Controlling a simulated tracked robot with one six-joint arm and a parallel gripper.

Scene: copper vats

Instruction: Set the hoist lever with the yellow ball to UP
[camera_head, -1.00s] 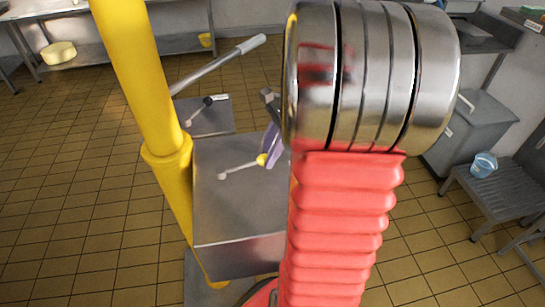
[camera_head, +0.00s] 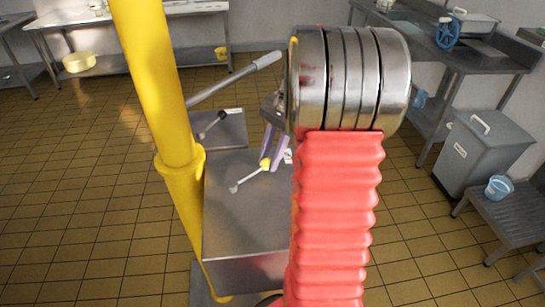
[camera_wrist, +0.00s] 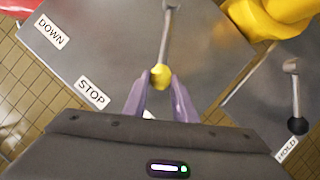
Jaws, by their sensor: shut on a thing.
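The hoist lever is a thin metal rod (camera_head: 247,180) with a yellow ball (camera_head: 265,163) at its tip, on top of a steel box (camera_head: 235,225). In the wrist view the ball (camera_wrist: 159,76) sits between the tips of my purple fingers. My gripper (camera_wrist: 157,86) is shut on it. It also shows in the head view (camera_head: 267,157), partly behind my arm. The wrist view shows a DOWN label (camera_wrist: 51,31) and a STOP label (camera_wrist: 91,92) left of the lever. No UP label is readable; my gripper covers part of the box top.
A second lever with a black ball (camera_wrist: 298,126) stands near a HOLD label (camera_wrist: 287,149). A thick yellow post (camera_head: 165,90) rises left of the box. A long metal bar (camera_head: 235,80) slopes up behind it. Tiled floor is open at left.

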